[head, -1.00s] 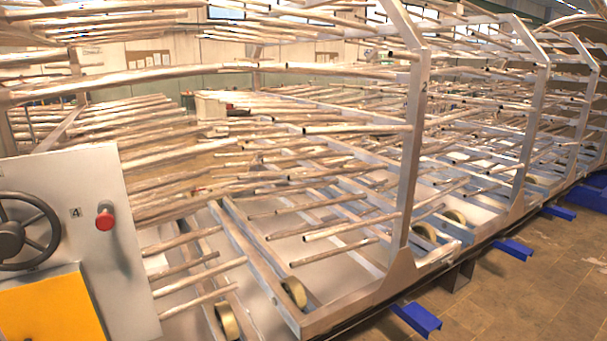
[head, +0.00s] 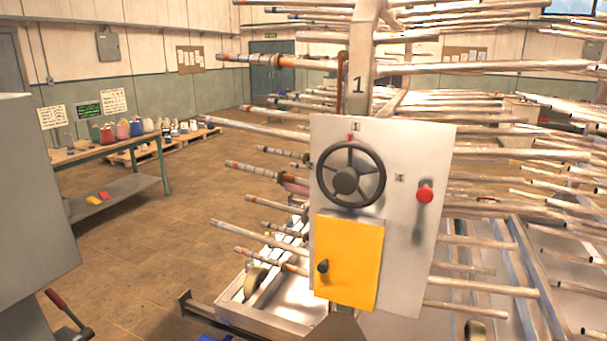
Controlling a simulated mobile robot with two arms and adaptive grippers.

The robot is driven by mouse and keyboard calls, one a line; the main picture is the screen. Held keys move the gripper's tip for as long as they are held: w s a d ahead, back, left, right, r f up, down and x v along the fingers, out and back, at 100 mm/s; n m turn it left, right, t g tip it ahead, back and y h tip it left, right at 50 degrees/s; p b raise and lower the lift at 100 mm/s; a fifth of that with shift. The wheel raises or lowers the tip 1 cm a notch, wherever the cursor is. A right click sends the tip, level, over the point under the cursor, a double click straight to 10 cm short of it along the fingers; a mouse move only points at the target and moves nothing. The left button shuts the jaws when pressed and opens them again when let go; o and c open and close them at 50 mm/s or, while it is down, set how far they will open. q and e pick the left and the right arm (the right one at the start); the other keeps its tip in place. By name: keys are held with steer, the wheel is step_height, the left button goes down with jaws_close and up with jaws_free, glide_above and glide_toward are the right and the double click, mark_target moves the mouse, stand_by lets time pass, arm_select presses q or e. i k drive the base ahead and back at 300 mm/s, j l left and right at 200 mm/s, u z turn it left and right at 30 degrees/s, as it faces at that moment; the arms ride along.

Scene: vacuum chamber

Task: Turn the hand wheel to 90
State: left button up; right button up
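The black hand wheel (head: 345,181) with its spokes is on the upper part of a light grey control panel (head: 410,245) in the middle of the head view. A small red mark (head: 351,138) shows at the top of the wheel, below a small label. A red knob (head: 425,194) is on the panel's right side. A yellow panel (head: 349,262) with a dark knob (head: 323,266) is below the wheel. No number reading 90 can be made out. Neither of my grippers is in view.
Racks of long metal rods (head: 490,185) stand behind and beside the panel. A workbench (head: 110,150) with several coloured containers stands at the left. A grey cabinet-like body (head: 35,190) and a red-handled lever (head: 65,310) are at the near left. Brown floor between is clear.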

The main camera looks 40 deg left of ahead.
mark_target(346, 181)
steer(key=u, duration=0.95)
